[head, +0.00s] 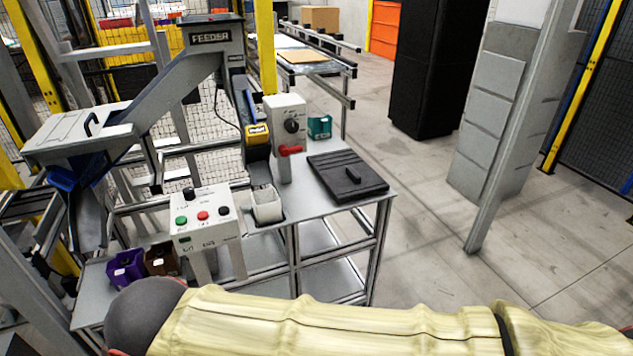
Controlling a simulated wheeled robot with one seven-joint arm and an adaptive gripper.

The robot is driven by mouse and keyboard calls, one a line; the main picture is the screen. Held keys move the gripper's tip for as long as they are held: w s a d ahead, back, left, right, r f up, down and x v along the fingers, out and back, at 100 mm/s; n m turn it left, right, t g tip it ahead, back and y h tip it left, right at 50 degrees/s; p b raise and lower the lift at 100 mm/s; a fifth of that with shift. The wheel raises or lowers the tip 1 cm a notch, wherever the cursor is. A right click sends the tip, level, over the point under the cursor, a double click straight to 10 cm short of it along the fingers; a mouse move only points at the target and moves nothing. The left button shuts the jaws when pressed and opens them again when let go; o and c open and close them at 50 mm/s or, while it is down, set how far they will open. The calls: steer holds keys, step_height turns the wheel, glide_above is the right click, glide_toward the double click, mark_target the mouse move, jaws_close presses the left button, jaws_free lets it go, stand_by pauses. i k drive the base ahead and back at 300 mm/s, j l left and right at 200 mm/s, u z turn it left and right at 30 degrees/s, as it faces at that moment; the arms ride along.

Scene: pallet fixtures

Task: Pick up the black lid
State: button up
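The black lid (335,182) lies flat on the right end of the grey metal table (378,202). It is a square black plate with a small raised handle in its middle. My arm, in a pale yellow cover, crosses the bottom of the head view, in front of the table and apart from the lid. My gripper is not in view, so I cannot see its fingers.
A teal box (319,127) sits behind. Floor right of the table is clear.

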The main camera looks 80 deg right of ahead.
mark_target(347, 177)
steer(key=z, duration=2.75)
steer(key=u, duration=1.4)
steer(key=z, duration=0.55)
steer(key=i+l+z, duration=0.1)
steer(key=i+z, duration=0.15)
steer(key=z, duration=0.15)
steer(key=i+z, duration=0.35)
steer(key=i+j+z, duration=0.1)
steer(key=z, duration=0.3)
steer(key=i, duration=0.1)
